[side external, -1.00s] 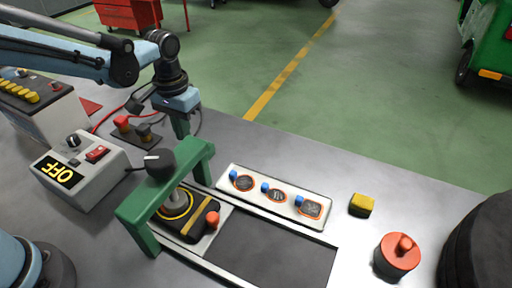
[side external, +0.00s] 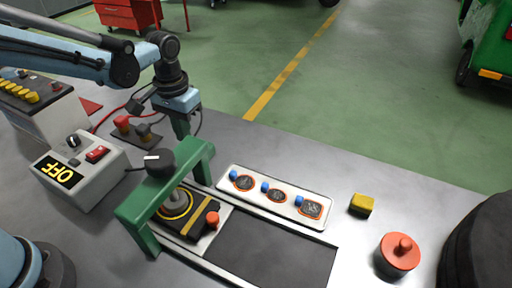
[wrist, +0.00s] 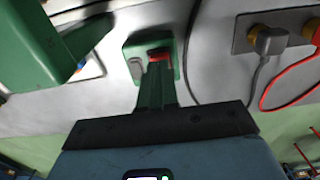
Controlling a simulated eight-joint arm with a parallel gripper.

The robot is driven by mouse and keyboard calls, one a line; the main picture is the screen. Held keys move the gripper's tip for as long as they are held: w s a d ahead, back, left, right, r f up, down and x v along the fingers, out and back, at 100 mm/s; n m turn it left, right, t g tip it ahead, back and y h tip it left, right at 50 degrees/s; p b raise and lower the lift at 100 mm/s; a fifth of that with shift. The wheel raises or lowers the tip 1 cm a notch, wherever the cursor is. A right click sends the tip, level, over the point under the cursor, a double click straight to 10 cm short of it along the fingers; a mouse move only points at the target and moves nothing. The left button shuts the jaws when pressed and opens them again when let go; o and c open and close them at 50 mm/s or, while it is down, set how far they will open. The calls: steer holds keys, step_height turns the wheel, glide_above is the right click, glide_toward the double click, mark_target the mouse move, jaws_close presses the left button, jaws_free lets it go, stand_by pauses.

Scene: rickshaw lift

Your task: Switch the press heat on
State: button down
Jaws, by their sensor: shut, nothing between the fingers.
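My gripper (side external: 183,134) is shut and empty, pointing down behind the press frame. In the wrist view, my gripper's closed fingers (wrist: 157,72) reach a small green block (wrist: 132,49) with a red part and a grey lever-like part. The fingers overlap the red part; I cannot tell whether they touch it. That block is not discernible in the side view.
A plate with red and grey plugs (side external: 150,138) lies left of my gripper, with loose cables. A yellow block (side external: 361,204) and a red-orange knobbed cylinder (side external: 398,253) stand at right. The table behind the tray is clear.

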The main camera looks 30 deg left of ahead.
steer(key=shift+f, duration=0.8)
stand_by(0.4)
steer(key=shift+r, duration=3.5)
steer(key=s+a+r+t, duration=0.2)
steer(key=s+a+t, duration=0.4)
steer(key=s, duration=0.5)
steer(key=shift+t, duration=0.6)
